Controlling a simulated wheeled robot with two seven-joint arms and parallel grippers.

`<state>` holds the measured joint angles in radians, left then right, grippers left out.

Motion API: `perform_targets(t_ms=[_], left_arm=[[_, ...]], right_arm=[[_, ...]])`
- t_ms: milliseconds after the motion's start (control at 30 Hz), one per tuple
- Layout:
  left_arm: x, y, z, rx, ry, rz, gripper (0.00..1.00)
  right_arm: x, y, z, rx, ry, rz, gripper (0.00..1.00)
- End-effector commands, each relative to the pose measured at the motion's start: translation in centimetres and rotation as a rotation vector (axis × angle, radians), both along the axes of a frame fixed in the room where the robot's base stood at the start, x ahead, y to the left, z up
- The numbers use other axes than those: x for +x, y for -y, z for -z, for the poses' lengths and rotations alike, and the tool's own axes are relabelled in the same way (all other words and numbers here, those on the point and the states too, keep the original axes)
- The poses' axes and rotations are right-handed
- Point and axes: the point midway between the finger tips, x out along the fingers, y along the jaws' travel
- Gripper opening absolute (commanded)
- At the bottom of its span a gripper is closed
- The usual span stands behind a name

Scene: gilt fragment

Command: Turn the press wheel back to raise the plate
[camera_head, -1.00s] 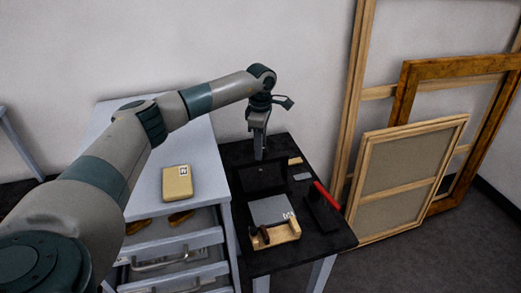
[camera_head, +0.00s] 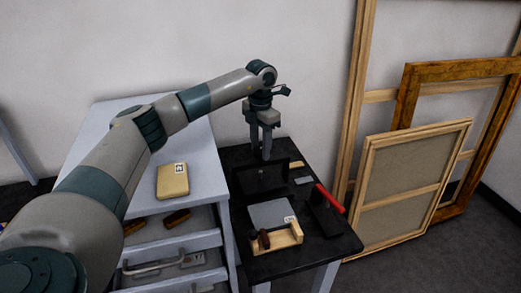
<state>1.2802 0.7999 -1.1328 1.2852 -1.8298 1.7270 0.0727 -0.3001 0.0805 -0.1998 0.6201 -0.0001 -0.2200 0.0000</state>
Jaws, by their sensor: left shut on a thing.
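The press (camera_head: 262,179) is a black frame standing on the dark table, left of its middle at the back. My left gripper (camera_head: 266,156) points straight down at the top of the press and is shut on what I take to be its wheel. The wheel is small and mostly hidden by the fingers. I cannot make out the plate inside the frame or its height. My right gripper is not in view.
The dark table (camera_head: 325,246) also holds a grey slab (camera_head: 270,213), a wooden tray (camera_head: 284,239) and a red-handled tool (camera_head: 329,198). A grey drawer cabinet (camera_head: 137,186) with a tan box (camera_head: 173,180) stands left. Wooden frames (camera_head: 415,190) lean right.

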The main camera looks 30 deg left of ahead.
Motion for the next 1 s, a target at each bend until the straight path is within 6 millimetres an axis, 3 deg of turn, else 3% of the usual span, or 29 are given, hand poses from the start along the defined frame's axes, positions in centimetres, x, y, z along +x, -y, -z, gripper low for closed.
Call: perform_targets(t_ms=[667,700,767,1000], left_arm=[[0.1,-0.04,-0.22,0.001,0.004,-0.094,0.15],[0.1,-0.05,-0.23,0.001,0.004,-0.094,0.42],[0.1,-0.04,-0.22,0.001,0.004,-0.094,0.56],[0.05,-0.01,-0.11,0.0,0.002,-0.093,0.56]], right_arm=[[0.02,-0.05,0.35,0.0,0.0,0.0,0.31],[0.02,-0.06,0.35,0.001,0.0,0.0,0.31],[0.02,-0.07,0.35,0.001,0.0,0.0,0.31],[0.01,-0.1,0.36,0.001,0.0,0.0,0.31]])
